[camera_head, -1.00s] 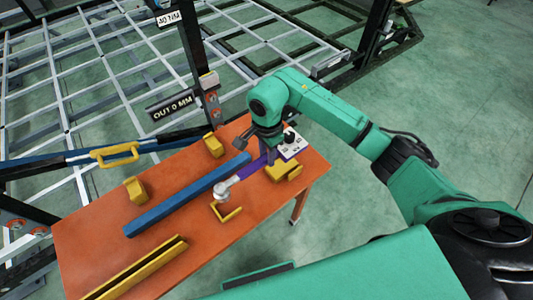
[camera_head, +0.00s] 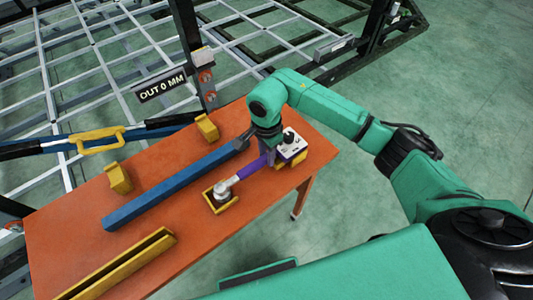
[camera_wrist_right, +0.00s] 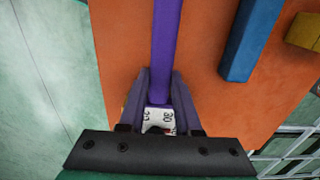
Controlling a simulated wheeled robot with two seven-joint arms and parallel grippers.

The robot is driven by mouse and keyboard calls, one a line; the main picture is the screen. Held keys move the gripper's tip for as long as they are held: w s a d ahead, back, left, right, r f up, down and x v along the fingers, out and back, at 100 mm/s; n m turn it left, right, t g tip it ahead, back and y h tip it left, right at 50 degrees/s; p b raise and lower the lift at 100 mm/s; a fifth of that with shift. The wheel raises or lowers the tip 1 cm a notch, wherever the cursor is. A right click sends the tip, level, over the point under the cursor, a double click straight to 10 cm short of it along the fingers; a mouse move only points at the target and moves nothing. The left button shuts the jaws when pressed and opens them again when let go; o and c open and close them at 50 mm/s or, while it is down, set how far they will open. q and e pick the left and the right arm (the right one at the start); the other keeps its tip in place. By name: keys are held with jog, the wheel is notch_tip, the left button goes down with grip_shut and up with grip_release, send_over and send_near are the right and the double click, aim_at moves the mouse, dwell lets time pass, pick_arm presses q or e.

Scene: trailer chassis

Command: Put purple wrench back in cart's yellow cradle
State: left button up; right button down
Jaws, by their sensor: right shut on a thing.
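The purple wrench (camera_head: 250,170) has a purple handle and a round silver head (camera_head: 221,191). My right gripper (camera_head: 268,152) is shut on its handle; the purple shaft (camera_wrist_right: 166,45) runs away from the fingers (camera_wrist_right: 160,88) in the right wrist view. The yellow cradle on the orange cart (camera_head: 190,230) has a front piece (camera_head: 231,207) and a rear piece (camera_head: 298,161). The wrench head appears over or within the front piece; I cannot tell whether it touches. The rear piece is partly hidden by a white box with a black knob (camera_head: 292,145). My left gripper is out of view.
A blue bar (camera_head: 165,190) lies beside the wrench. Yellow blocks (camera_head: 207,128) (camera_head: 118,178) stand along the far edge, and a long yellow channel (camera_head: 125,265) lies at the near left. The trailer frame (camera_head: 90,95) with an "OUT 0 MM" sign (camera_head: 160,88) stands behind.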

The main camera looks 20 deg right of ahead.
jog(key=shift+b, duration=0.45)
dwell(1.0)
jog(key=c, duration=0.5)
grip_release()
jog(key=o, duration=0.5)
jog(key=shift+f, duration=0.1)
jog(key=shift+c, duration=0.2)
jog(key=shift+r+p, duration=2.25)
jog(key=shift+r, duration=1.85)
